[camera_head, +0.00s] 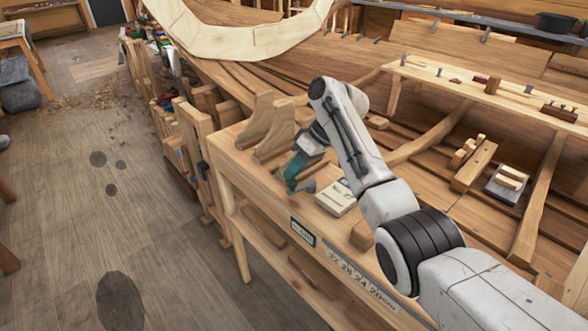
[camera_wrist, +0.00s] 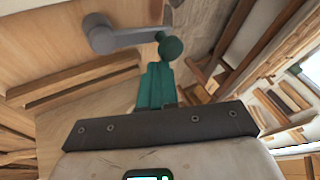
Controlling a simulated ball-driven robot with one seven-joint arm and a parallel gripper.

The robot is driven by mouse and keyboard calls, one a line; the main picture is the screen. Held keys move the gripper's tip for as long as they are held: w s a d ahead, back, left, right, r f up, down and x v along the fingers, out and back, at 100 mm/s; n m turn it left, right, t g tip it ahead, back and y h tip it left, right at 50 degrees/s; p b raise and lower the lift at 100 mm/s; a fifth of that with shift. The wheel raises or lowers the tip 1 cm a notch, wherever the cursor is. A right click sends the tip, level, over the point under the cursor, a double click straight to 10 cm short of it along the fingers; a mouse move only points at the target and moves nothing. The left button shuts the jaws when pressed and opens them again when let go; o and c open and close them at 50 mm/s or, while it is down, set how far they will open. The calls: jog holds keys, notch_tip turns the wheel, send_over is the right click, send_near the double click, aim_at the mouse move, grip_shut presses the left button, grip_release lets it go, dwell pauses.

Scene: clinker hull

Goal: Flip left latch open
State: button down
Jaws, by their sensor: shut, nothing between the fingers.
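A grey metal latch (camera_wrist: 112,37) shows at the top of the wrist view, with a round hub at the left and an arm reaching right, on a pale wooden panel. My gripper (camera_wrist: 168,47) has teal fingers, shut with nothing between them. Its tip is at the right end of the latch arm and seems to touch or nearly touch it. In the head view my gripper (camera_head: 291,180) points down over the bench top, and a small grey piece, probably the latch (camera_head: 307,187), is just right of the tip. I cannot make out a second latch.
A pale labelled block (camera_head: 336,197) lies on the bench (camera_head: 283,207) to the right of my gripper. Wooden brackets (camera_head: 275,130) stand close behind it. The hull planking (camera_head: 420,180) and ribs fill the right side. The floor (camera_head: 90,190) at left is open.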

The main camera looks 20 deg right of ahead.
jog(key=b+v, duration=0.2)
jog(key=v, duration=0.9)
jog(key=shift+f, duration=0.25)
dwell(0.3)
